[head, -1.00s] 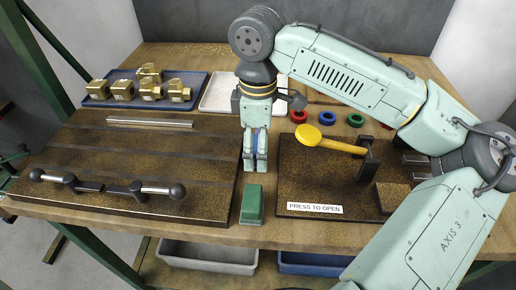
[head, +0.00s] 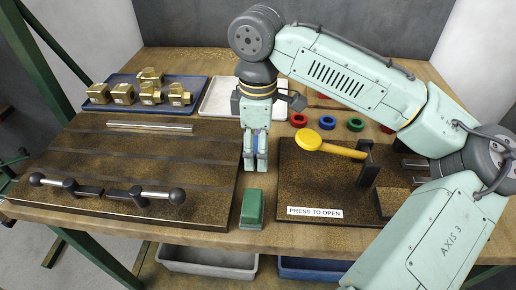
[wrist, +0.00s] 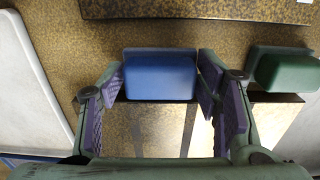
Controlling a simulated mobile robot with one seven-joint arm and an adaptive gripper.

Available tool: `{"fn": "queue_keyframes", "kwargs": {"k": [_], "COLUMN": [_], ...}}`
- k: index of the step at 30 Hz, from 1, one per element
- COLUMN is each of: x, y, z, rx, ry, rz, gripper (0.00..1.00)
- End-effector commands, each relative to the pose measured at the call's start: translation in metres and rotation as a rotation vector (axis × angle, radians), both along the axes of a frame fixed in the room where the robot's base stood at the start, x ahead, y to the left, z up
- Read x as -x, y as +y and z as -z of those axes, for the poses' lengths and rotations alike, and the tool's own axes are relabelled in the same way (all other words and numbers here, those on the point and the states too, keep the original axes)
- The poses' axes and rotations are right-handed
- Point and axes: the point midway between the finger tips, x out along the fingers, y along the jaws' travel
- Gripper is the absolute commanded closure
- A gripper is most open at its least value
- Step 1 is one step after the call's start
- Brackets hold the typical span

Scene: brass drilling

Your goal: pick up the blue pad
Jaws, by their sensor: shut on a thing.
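The blue pad (wrist: 160,76) is a rounded block between the two fingers of my gripper (wrist: 160,82) in the wrist view. My gripper is shut on it, one finger at each side. In the head view my gripper (head: 256,163) points down between the dark slotted plate and the dark board on the right. Only a little of the blue pad (head: 256,143) shows there between the fingers. I cannot tell whether its underside touches the bench.
A green pad (head: 252,209) lies in front of my gripper near the bench's front edge. A slotted plate (head: 70,153) with handles is left. A board (head: 310,190) with a yellow paddle (head: 340,149) is right. Behind are brass parts (head: 151,92), a white tray (head: 216,98) and colored rings (head: 327,123).

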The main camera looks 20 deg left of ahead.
Motion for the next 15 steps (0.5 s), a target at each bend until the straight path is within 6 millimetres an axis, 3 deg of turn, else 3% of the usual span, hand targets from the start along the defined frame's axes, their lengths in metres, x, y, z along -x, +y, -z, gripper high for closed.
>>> {"fn": "queue_keyframes", "kwargs": {"k": [5, 8, 15], "x": [0.000, 0.000, 0.000], "y": [0.000, 0.001, 0.000], "z": [-0.026, -0.051, -0.139], "rx": [-0.002, -0.002, 0.003], "ry": [-0.002, -0.001, -0.007], "rz": [0.000, 0.000, 0.006], "gripper": [0.70, 0.70, 0.70]}}
